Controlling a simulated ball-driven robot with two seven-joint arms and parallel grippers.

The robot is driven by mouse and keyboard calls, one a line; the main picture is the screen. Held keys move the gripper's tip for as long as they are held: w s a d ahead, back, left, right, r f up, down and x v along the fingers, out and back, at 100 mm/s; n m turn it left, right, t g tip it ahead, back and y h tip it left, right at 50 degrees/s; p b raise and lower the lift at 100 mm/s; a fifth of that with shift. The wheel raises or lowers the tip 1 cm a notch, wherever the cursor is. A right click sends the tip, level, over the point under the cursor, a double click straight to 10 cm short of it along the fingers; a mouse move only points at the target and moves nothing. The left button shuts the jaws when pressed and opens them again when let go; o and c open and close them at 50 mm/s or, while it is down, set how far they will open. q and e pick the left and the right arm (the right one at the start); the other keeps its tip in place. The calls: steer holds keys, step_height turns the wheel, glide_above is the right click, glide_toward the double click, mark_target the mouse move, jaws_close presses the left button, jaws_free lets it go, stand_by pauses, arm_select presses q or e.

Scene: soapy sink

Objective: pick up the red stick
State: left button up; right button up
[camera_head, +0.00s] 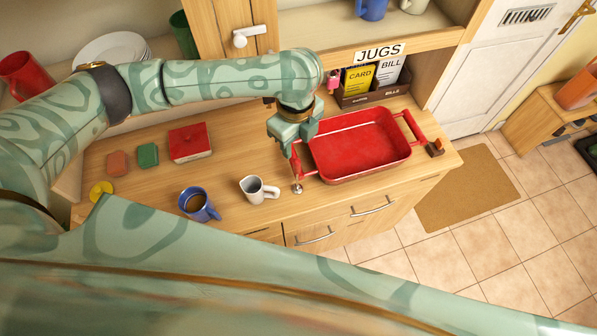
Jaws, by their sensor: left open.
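A thin red bar (295,171) stands out at the left end of the red tray (350,178), with a small silvery piece at its near end. I cannot tell whether this bar is a loose stick or the tray's handle; no other clear red stick shows. My left gripper (299,149) is open, pointing down over the tray's left end, just above the bar. Its fingers hide part of the bar and the tray's edge. I cannot tell whether they touch it. My right gripper is not in view.
A white jug (254,190) and a blue mug (195,204) stand left of the tray near the counter's front edge. A red box (190,143), a green block (148,155) and an orange block (118,163) lie farther left. A bills holder (374,95) stands behind the tray.

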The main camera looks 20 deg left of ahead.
mark_target(296, 160)
arm_select(q)
step_height(296, 160, down, 4)
steer(key=shift+r+b, duration=0.15)
steer(key=shift+b, duration=0.15)
steer(key=f, duration=0.2)
steer(key=w+f, duration=0.1)
steer(key=f, duration=0.1)
steer(key=shift+a+f, duration=0.1)
steer(key=shift+f, duration=0.05)
steer(key=shift+s+f+b, duration=0.25)
steer(key=shift+f+b, duration=0.25)
steer(key=shift+f, duration=0.7)
steer(key=shift+w, duration=0.1)
jaws_close()
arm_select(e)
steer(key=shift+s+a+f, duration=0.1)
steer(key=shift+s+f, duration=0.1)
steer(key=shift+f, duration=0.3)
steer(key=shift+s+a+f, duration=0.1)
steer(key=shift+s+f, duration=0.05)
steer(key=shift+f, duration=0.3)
